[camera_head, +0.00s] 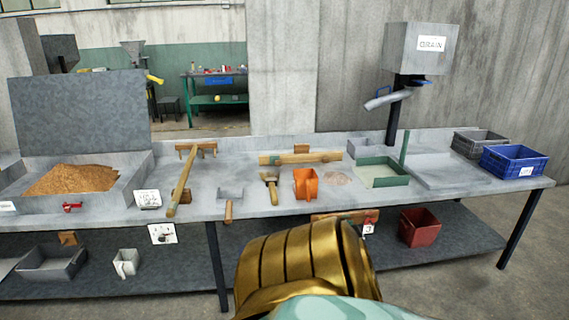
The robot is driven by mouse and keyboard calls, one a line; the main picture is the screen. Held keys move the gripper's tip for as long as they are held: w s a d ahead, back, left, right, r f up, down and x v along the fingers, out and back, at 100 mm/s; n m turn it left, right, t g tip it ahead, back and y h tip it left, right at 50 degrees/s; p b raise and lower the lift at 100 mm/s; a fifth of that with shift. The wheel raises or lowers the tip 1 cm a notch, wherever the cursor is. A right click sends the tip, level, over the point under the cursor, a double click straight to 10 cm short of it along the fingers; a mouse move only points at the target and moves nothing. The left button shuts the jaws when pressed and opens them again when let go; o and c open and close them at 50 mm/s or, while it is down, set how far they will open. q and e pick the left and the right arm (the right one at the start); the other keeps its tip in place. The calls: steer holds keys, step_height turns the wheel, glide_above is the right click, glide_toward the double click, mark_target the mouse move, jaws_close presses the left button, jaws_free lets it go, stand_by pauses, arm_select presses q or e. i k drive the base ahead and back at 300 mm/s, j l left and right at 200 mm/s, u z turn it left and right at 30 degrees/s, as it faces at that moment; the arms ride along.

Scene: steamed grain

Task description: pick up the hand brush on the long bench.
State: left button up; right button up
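The long bench (330,207) runs across the camera_head view with a grey top. What looks like the hand brush (271,188) lies near the middle of its top, with a wide tan head at the back and a short handle toward the front edge. It lies between a grey scoop-like tool (230,194) with a wooden handle on its left and an orange scoop or jug (306,184) on its right, apart from both. Neither of my grippers shows. A gold, ribbed part of my own body fills the bottom middle, below the bench.
A wooden bar (300,158) lies behind the brush, and a long wooden pole (183,183) lies to the left. A grain tray (128,197) is at the left. A green-edged tray (383,183) and blue crate (513,161) are at the right. A lower shelf holds a red bin (420,228).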

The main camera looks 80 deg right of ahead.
mark_target(271, 183)
steer(key=z, duration=3.5)
steer(key=i+j, duration=0.1)
steer(key=j, duration=0.05)
